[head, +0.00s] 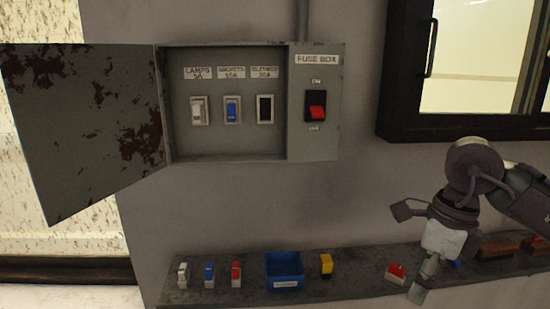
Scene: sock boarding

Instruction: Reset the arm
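My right gripper (412,250) comes in from the right, in front of the right half of the shelf. Its two fingers are spread apart, one up and to the left, the other pointing down over the shelf, and nothing shows between them. A red and white fuse (395,272) lies on the shelf close by the lower finger in the picture; I cannot tell whether they touch. My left gripper is not in view.
An open fuse box (312,150) holds a white fuse (199,110), a blue fuse (232,110), a black slot (265,109) and a red switch (317,112). Its door (85,120) hangs left. The shelf (340,290) bears several fuses and a blue bin (284,271). A window (400,70) is upper right.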

